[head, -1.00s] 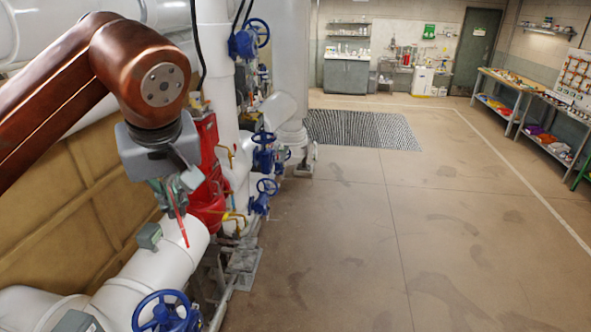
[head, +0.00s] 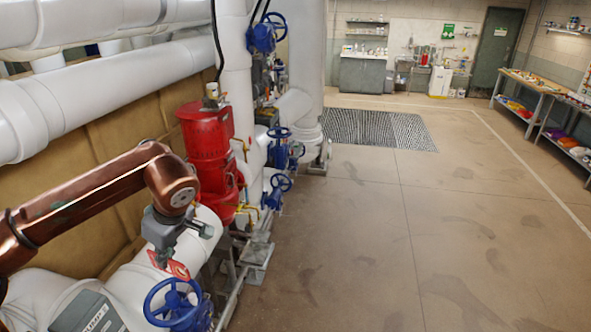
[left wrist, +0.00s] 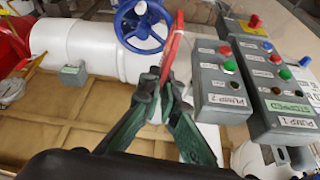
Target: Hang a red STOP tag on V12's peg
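My left gripper (head: 163,254) hangs above the white pipe in the head view. In the left wrist view, my left gripper (left wrist: 168,88) is shut on a red tag (left wrist: 173,45), seen nearly edge-on. In the head view the tag (head: 178,268) shows part of its red face with white marks. A blue handwheel (head: 172,304) is just below the tag in the head view; what looks like the same handwheel (left wrist: 143,24) is behind the tag in the wrist view. I cannot make out a V12 label or its peg. My right gripper is not in view.
Grey boxes marked PUMP 2 (left wrist: 222,85) and PUMP 1 (left wrist: 285,95), with coloured buttons, stand right of the fingers. A small grey box with a green label (left wrist: 73,72) sits by the white pipe. A red vessel (head: 207,140) stands beyond. The floor at right is clear.

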